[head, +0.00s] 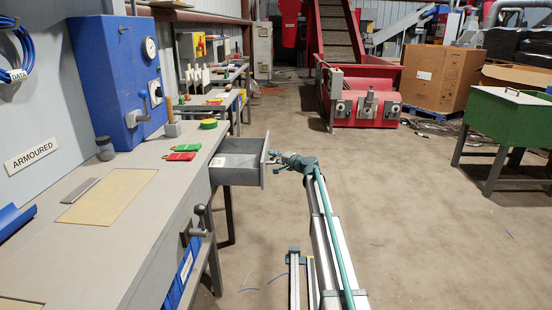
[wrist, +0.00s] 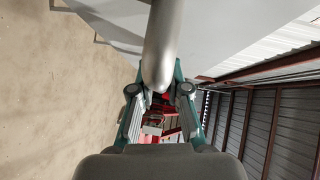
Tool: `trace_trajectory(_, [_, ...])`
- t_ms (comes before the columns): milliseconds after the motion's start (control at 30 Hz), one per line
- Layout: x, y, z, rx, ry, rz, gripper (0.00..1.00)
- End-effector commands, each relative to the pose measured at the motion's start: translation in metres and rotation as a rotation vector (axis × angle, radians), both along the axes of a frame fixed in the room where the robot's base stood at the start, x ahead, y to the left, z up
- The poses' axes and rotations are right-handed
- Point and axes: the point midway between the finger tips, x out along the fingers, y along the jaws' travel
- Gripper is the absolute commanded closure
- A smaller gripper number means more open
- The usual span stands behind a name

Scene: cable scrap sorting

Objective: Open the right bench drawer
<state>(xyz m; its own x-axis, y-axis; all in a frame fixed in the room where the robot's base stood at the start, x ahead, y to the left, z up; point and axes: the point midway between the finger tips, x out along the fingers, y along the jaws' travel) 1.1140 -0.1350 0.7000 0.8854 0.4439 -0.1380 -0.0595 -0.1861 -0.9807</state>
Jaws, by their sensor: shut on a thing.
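The right bench drawer (head: 236,161) is pulled out from the end part of the grey workbench (head: 112,215), over the aisle. Its grey interior shows, with a small pale patch inside; I see nothing else in it. My gripper (head: 274,158) is at the drawer's front face, with my arm stretching to it from the lower right. In the wrist view my gripper (wrist: 162,82) has its two fingers shut on a rounded grey metal bar, the drawer handle (wrist: 164,35). In the head view the handle is mostly hidden by the gripper.
A blue panel with a gauge (head: 118,80) stands on the bench. Red and green tools (head: 184,151) and a tape roll (head: 208,123) lie near the drawer. A bench vise (head: 197,222) sticks out nearer. The floor (head: 420,220) to the right is mostly clear.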

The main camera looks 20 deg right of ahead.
Motion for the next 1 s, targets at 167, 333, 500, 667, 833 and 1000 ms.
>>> trace_trajectory(167, [0.0,0.0,0.0,0.0,0.0,0.0,0.67])
trace_trajectory(333, [0.0,0.0,0.0,0.0,0.0,0.001,0.59])
trace_trajectory(500, [0.0,0.0,0.0,0.0,0.0,0.001,0.59])
trace_trajectory(667, [-0.005,-0.002,0.001,0.0,0.0,0.0,0.59])
trace_trajectory(833, [-0.022,-0.009,0.003,0.0,0.0,0.001,0.59])
trace_trajectory(1000, [-0.049,-0.022,0.007,0.0,0.0,-0.001,0.59])
